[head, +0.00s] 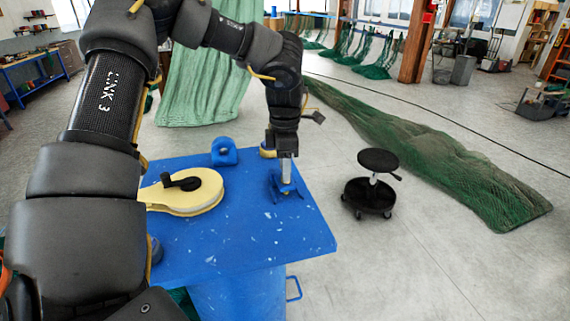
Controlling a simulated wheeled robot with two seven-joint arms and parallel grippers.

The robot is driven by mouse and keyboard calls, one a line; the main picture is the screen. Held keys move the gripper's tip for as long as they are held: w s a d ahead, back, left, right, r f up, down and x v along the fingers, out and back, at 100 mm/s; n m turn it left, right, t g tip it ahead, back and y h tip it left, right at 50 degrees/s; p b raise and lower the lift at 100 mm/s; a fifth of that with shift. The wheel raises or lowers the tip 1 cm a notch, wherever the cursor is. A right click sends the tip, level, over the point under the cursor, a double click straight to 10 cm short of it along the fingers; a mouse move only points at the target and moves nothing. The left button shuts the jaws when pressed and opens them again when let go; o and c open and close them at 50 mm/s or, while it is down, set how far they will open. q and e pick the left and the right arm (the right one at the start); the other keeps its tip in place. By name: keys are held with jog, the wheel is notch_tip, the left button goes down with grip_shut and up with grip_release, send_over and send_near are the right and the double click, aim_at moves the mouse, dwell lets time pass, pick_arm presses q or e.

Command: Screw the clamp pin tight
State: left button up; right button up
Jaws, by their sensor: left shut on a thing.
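My left gripper (287,181) points straight down over the right part of the blue table. It is shut on a small piece at a blue clamp (275,190), which I take to be the clamp pin. The fingers hide most of the pin, so I cannot tell how deep it sits. The blue clamp stands on the tabletop. My right gripper is not in view.
The blue table (240,243) also carries a yellow tape reel (205,197) with a black crank and a blue block with a hole (224,152). A black stool (377,180) stands right of the table. A green net (430,150) lies on the floor.

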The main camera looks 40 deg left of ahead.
pick_arm(q)
jog(key=m, duration=0.4)
jog(key=shift+w+r+m+p, duration=0.2)
jog(key=shift+r+m+p, duration=0.05)
jog(key=shift+m+p, duration=0.05)
jog(key=m, duration=0.3)
jog(key=shift+a+m+p, duration=0.1)
jog(key=shift+m+p, duration=0.2)
jog(key=m, duration=0.4)
jog(key=shift+w+p, duration=0.1)
jog(key=shift+p, duration=0.2)
jog(key=shift+m, duration=2)
jog(key=o, duration=1)
jog(key=shift+f, duration=0.2)
